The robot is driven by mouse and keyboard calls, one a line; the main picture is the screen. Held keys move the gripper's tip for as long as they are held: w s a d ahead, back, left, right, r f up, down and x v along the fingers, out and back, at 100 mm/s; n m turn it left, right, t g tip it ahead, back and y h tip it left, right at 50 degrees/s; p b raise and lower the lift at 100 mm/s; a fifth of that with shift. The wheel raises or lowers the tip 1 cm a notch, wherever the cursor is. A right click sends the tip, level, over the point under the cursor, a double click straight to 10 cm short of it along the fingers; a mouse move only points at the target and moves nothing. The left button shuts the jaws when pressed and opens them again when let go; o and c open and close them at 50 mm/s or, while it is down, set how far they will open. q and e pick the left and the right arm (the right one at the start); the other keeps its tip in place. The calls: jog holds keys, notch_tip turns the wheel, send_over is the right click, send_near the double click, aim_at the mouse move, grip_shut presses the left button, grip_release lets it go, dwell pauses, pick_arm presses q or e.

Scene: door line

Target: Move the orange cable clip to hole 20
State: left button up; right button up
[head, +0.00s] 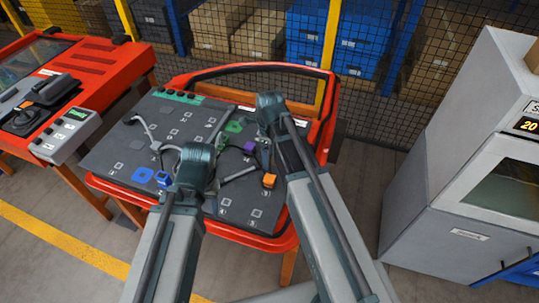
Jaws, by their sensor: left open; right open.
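The orange cable clip (269,181) is a small block on the right part of the dark grey board (120,150). The board has pale square outlines with marks too small to read, so I cannot tell which is hole 20. My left arm reaches over the front middle of the board and my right arm over its right part.
The board also carries a green clip (234,126), a purple clip (249,146), blue pieces (142,175) and grey cables (240,174). It lies on a red table (262,242). A grey machine (445,180) with a lit 20 stands right. A red bench (100,60) stands left.

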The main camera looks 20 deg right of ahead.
aim_at(270, 178)
notch_tip(270, 178, down, 14)
jog(key=b, duration=1.3)
jog(key=shift+r+b, duration=0.1)
jog(key=shift+b, duration=0.3)
grip_shut()
dwell(1.1)
jog(key=shift+r+p, duration=0.45)
jog(key=c, duration=0.6)
grip_release()
jog(key=shift+c, duration=0.2)
grip_shut()
